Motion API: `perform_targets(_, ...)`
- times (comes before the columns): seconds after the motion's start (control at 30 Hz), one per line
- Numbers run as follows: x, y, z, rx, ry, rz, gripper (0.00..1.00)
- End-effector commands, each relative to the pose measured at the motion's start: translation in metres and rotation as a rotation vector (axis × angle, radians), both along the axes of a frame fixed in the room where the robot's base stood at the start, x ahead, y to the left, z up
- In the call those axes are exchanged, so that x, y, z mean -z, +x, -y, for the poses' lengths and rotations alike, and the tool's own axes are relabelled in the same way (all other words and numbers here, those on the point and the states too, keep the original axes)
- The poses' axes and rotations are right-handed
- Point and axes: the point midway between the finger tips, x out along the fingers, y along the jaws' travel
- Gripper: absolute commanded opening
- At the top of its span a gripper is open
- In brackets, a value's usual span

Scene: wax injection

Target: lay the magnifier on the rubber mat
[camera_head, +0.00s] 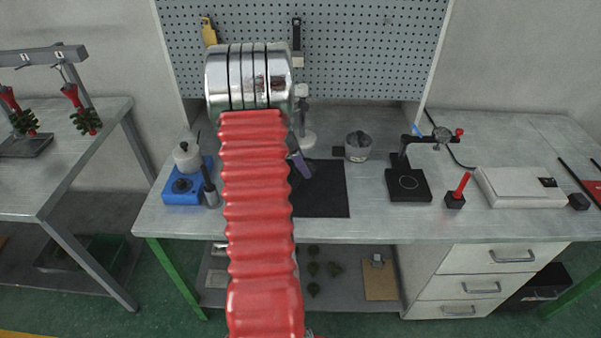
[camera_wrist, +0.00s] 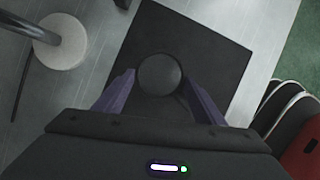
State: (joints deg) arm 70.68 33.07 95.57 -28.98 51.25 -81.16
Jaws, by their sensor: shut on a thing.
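The rubber mat (camera_head: 322,190) is a flat black sheet on the workbench, partly hidden behind my red arm. It fills the middle of the wrist view (camera_wrist: 212,50). The magnifier (camera_wrist: 160,74) shows in the wrist view as a round dark lens with a dark rim, between the purple fingers. My gripper (camera_wrist: 158,98) is shut on it and holds it over the mat. The height above the mat is hard to judge. In the head view one purple finger of my gripper (camera_head: 299,164) shows past the arm, and the magnifier is hidden.
A stand with a round white base (camera_head: 307,139) is behind the mat; the base is also left in the wrist view (camera_wrist: 62,42). A grey pot (camera_head: 358,147) stands behind right. A blue device (camera_head: 182,188) is left, a black stand (camera_head: 408,184) right. Bench between mat and stand is clear.

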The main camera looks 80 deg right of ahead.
Motion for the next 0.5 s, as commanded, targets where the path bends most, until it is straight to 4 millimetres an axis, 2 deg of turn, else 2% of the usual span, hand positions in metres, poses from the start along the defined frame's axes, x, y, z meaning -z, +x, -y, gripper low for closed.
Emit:
perform_targets(0.17,0.002,0.000,0.000,0.000,0.001,0.000,0.39)
perform_targets(0.5,0.037,-0.001,0.000,0.001,0.002,-0.001,0.39)
